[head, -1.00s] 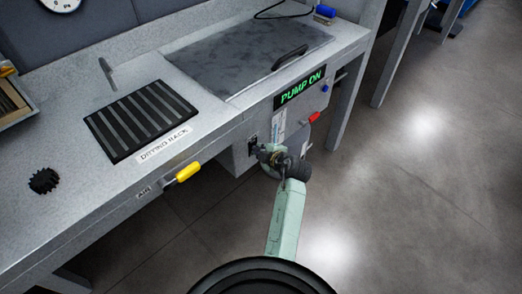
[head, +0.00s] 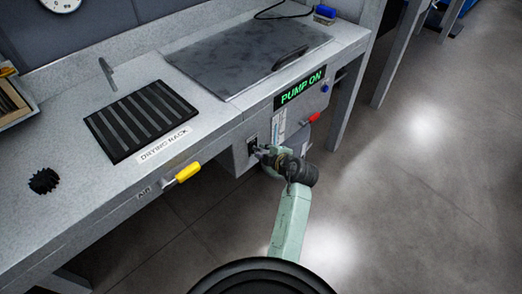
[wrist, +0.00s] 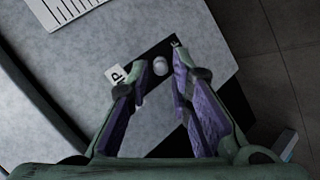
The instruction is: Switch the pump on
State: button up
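The pump sign (head: 301,87) on the bench front is lit green and reads "PUMP ON". Below it, a dark switch plate (head: 252,145) sits on the cabinet front, partly hidden by my gripper (head: 262,152). In the wrist view, the dark plate (wrist: 166,146) carries a small pale round knob (wrist: 160,66), with a partly hidden white label beside it. My gripper (wrist: 160,62) is open and empty. Its purple-padded fingers stand apart on either side of the knob in the picture; I cannot tell whether they touch it.
A red handle (head: 313,118) and a blue knob (head: 324,88) are right of the switch. A yellow handle (head: 188,172) is on the bench edge at left. A drying rack (head: 139,119), black gear (head: 43,180) and grey lid (head: 246,59) are on top. The floor at right is clear.

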jog(key=v, duration=0.9)
